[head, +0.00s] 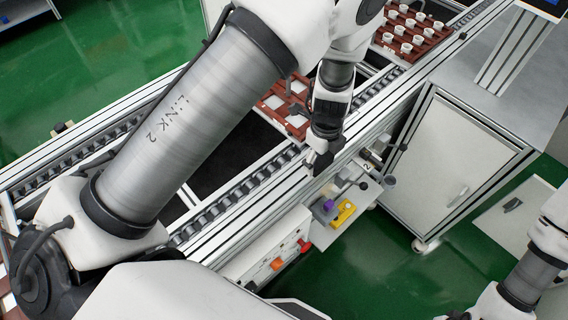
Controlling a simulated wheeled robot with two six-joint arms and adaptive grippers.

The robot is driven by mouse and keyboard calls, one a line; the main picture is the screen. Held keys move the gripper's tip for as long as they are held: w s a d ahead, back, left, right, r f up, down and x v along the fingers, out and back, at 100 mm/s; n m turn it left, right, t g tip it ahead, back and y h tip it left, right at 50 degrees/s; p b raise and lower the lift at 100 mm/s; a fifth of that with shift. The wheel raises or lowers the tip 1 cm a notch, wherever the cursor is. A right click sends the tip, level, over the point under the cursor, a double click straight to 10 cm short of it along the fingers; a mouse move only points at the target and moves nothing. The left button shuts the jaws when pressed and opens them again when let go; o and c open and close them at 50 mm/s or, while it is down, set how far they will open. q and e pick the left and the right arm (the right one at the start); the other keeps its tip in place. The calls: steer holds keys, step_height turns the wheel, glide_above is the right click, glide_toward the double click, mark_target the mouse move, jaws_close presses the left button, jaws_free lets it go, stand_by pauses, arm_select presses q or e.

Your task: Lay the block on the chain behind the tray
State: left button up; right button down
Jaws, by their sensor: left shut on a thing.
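My left gripper (319,160) points down over the near conveyor rail, close to the tray. It is shut on the block, which is small and mostly hidden by the fingers; its shape and colour are hard to make out. The red-brown tray (272,103) with white square pockets is on the conveyor, partly covered by my left arm. The near chain (236,196) runs diagonally along the conveyor, with a bare stretch left of the gripper. I cannot tell whether the block touches the chain. My right gripper is out of view; only part of that arm shows at the lower right.
A second red-brown tray (432,40) with several white cups sits farther up the conveyor. A small shelf below the near rail holds a purple item (328,205) and a yellow item (343,213). A grey cabinet (445,160) stands at the right.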

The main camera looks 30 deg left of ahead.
arm_select(q)
steer(key=b, duration=0.1)
glide_above(284, 158)
steer(key=shift+s+d+f, duration=0.1)
steer(key=shift+d+f, duration=0.05)
steer(key=shift+f, duration=0.4)
steer(key=shift+a+f+b, duration=0.2)
steer(key=shift+f+b, duration=0.15)
steer(key=shift+b, duration=0.05)
step_height(284, 158, down, 3)
steer(key=b, duration=0.3)
steer(key=shift+d, duration=0.1)
steer(key=shift+r, duration=0.15)
steer(key=o, duration=1.3)
step_height(284, 158, up, 12)
